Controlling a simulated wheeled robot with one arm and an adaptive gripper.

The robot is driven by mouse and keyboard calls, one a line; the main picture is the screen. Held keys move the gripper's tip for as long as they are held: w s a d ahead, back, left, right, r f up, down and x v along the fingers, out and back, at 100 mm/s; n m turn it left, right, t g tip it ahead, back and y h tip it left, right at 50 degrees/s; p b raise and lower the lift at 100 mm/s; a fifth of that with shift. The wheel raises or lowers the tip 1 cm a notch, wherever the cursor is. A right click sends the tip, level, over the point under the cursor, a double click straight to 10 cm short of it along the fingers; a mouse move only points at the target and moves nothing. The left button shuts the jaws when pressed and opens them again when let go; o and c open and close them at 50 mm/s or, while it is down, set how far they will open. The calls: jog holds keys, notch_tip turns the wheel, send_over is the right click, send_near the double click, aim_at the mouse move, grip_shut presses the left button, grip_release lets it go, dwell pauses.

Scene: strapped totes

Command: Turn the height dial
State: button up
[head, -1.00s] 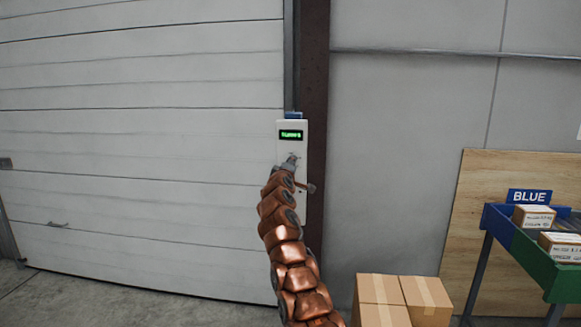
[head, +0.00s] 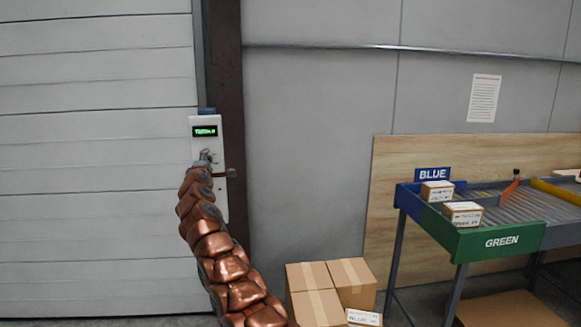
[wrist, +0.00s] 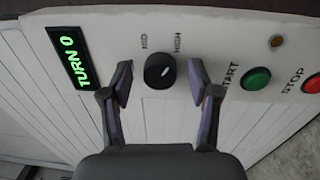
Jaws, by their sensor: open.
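The height dial (wrist: 160,71) is a round black knob with a white pointer mark on a pale control panel (wrist: 222,38). MID and HIGH are printed above it in the wrist view. My gripper (wrist: 161,78) is open, with one finger on each side of the dial and a visible gap to it. The green-lit display (wrist: 69,58) beside it reads "TURN" and a character like 0. In the head view the panel (head: 205,131) is on the post, and my gripper (head: 206,158) is at its front, largely hiding the dial.
A green START button (wrist: 256,79) and a red STOP button (wrist: 313,84) sit right of the dial. Cardboard boxes (head: 330,288) stand at lower centre. A roller table with a green end (head: 500,240) stands right. A shutter door (head: 95,160) fills the left.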

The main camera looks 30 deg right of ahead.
jog(key=shift+s+a+n+y+p, duration=0.85)
jog(key=shift+s+n+p, duration=2.55)
jog(key=shift+n, duration=6.8)
jog(key=s+d+r+m+g+h+b, duration=0.1)
jog(key=s+d+m+g+h, duration=0.3)
jog(key=s+d+m, duration=0.4)
jog(key=s+d+r+m+g+h+b, duration=0.1)
jog(key=s+d+r+m+g+h, duration=0.3)
jog(key=s+d+m, duration=0.5)
jog(key=s+d, duration=0.4)
jog(key=shift+s+d+r, duration=0.15)
jog(key=shift+s+r, duration=0.1)
jog(key=shift+s, duration=0.05)
